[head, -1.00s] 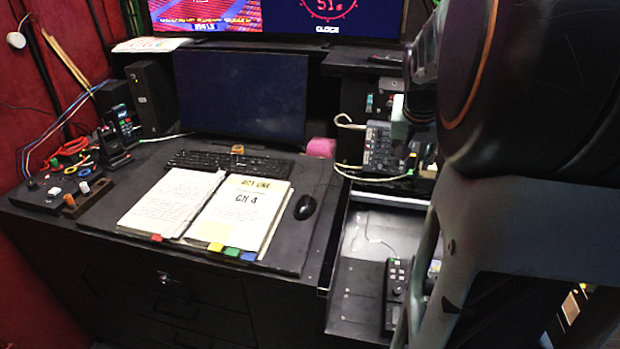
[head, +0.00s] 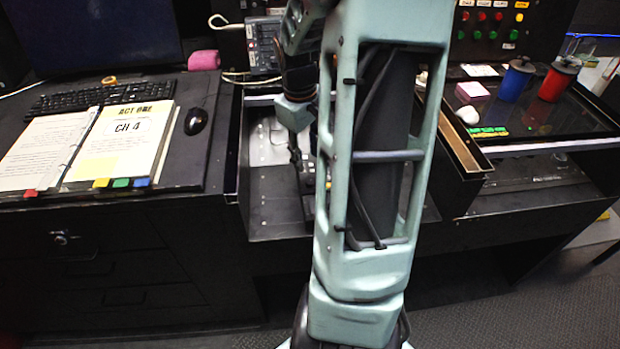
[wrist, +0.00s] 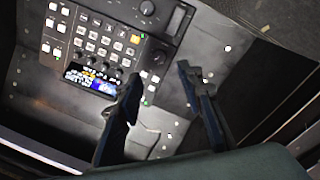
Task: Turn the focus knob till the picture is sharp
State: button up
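A dark control panel (wrist: 100,45) with pale buttons fills the upper left of the wrist view. A small lit screen (wrist: 90,80) on the panel is too small to judge for sharpness. My gripper (wrist: 160,76) is open and empty above the panel, its two fingers apart. In the head view my arm covers most of the panel (head: 308,188) and part of my gripper.
The desk at the left holds an open binder (head: 120,140), a mouse (head: 196,121) and a keyboard (head: 100,95). A dark monitor (head: 90,40) stands behind. A raised drawer-like edge (head: 460,150) and blue (head: 515,80) and red (head: 558,80) canisters are at the right.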

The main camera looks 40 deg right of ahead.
aim_at(309, 181)
jog(key=f, duration=0.3)
jog(key=f+b, duration=0.1)
jog(key=f, duration=0.5)
jog(key=shift+d, duration=0.4)
jog(key=shift+r, duration=0.1)
jog(key=shift+c, duration=0.6)
grip_shut()
